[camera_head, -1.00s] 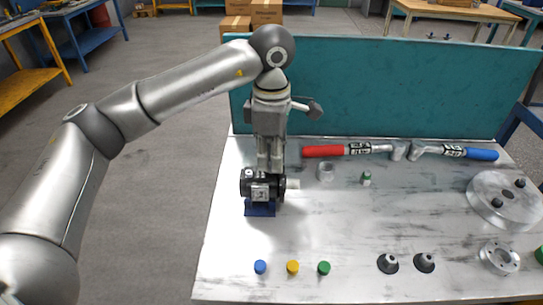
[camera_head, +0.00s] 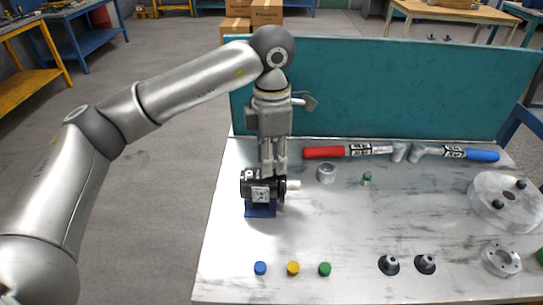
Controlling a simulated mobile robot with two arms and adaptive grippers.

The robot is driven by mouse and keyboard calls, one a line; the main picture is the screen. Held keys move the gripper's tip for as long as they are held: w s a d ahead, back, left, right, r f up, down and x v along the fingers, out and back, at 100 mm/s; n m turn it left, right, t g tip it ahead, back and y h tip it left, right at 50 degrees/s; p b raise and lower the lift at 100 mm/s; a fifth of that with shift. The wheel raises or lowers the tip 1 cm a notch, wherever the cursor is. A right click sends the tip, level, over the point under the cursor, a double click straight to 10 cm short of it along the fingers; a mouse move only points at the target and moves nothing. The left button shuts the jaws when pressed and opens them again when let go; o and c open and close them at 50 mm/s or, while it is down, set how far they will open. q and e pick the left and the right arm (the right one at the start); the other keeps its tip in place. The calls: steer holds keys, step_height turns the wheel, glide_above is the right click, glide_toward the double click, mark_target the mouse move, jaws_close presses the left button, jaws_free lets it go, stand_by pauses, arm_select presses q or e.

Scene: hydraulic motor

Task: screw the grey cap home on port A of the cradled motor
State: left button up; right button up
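The black motor (camera_head: 260,190) sits in a blue cradle (camera_head: 260,210) at the left of the metal table, with a pale shaft (camera_head: 293,185) pointing right. My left gripper (camera_head: 273,171) points straight down onto the motor's top, its fingertips at the upper right part of the housing. I cannot tell whether the fingers are parted or closed on something. No grey cap can be made out; port A and anything between the fingertips are too small or hidden. My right gripper is not in view.
A grey ring (camera_head: 326,173) and a small green part (camera_head: 367,179) lie right of the motor. Red (camera_head: 323,152) and blue (camera_head: 482,155) handled tools lie before the teal panel (camera_head: 400,85). Blue (camera_head: 260,268), yellow (camera_head: 293,268) and green (camera_head: 324,269) caps stand in front. The table's middle is clear.

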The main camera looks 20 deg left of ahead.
arm_select(q)
steer(key=n, duration=0.5)
steer(key=shift+n, duration=0.3)
stand_by(0.6)
jaws_close()
steer(key=shift+f+m, duration=0.1)
steer(key=shift+m, duration=0.4)
steer(key=shift+m+b, duration=0.4)
steer(key=shift+m, duration=0.5)
steer(key=m, duration=0.2)
steer(key=shift+m, duration=0.4)
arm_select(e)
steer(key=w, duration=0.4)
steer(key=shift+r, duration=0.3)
